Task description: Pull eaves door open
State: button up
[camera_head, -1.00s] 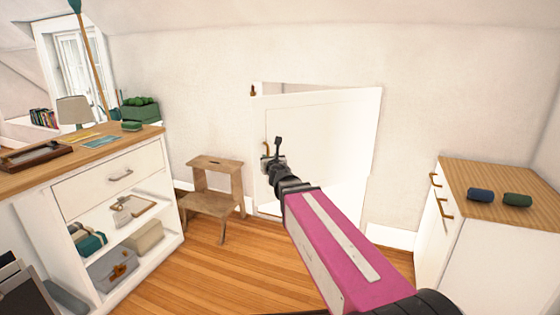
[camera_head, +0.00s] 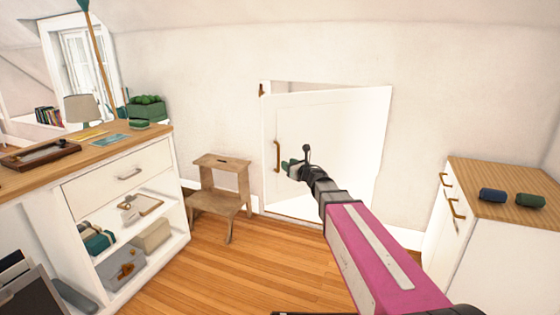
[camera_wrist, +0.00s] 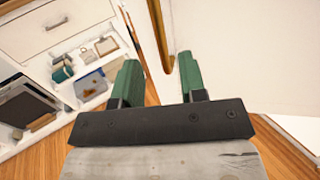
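In the head view my gripper (camera_head: 289,166) is just right of the handle, in front of the door. In the wrist view the green fingers of my gripper (camera_wrist: 157,63) are spread with nothing held between them. The handle (camera_wrist: 172,74) shows close beside the right finger, partly hidden by it; I cannot tell whether they touch. The door face (camera_wrist: 245,50) fills the right side.
A wooden step stool (camera_head: 221,190) stands left of the door. A white shelf unit (camera_head: 118,180) with a drawer is at left, and a white cabinet (camera_head: 495,260) with a wooden top at right. The wooden floor (camera_head: 220,270) between them is clear.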

jog(key=x, duration=0.7)
jog(key=shift+s, duration=0.1)
grip_shut()
